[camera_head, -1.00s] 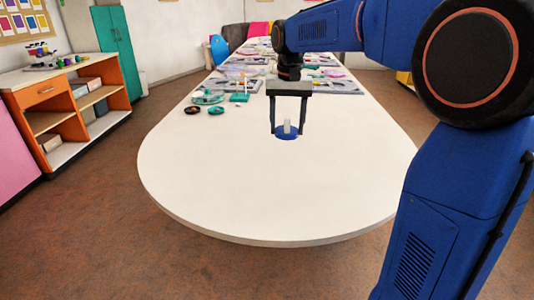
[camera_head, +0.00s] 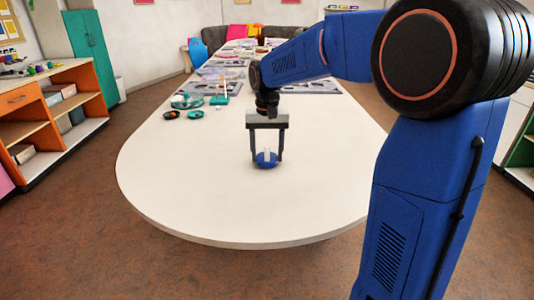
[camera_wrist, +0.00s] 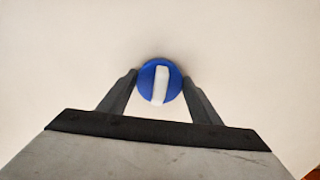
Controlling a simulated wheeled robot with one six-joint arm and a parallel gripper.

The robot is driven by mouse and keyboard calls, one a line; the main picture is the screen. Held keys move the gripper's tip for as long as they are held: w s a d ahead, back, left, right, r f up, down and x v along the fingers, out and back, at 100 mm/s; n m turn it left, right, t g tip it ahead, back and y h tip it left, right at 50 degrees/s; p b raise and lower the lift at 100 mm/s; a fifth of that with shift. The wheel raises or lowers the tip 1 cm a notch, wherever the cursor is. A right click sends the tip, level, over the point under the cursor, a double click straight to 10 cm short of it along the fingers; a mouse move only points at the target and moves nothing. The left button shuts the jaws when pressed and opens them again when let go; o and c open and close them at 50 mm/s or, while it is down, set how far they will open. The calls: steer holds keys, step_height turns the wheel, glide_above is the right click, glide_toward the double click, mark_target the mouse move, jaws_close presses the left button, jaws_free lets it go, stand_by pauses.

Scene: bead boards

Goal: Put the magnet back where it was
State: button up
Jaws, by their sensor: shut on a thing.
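The magnet appears to be the round blue disc (camera_head: 266,164) with a white upright bar on top. My gripper (camera_head: 266,158) is shut on it, with one finger on each side, over the near part of the white table (camera_head: 220,205). In the wrist view the blue disc (camera_wrist: 146,80) sits between the two fingertips (camera_wrist: 160,80), with its white bar running between them. I cannot tell whether the disc touches the tabletop or is slightly above it.
A teal stand (camera_head: 219,100) and grey boards (camera_head: 310,87) lie farther back. The near half of the table is clear. An orange shelf (camera_head: 40,115) stands at left.

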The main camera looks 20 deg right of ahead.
steer(key=shift+f, duration=0.1)
steer(key=o, duration=1.3)
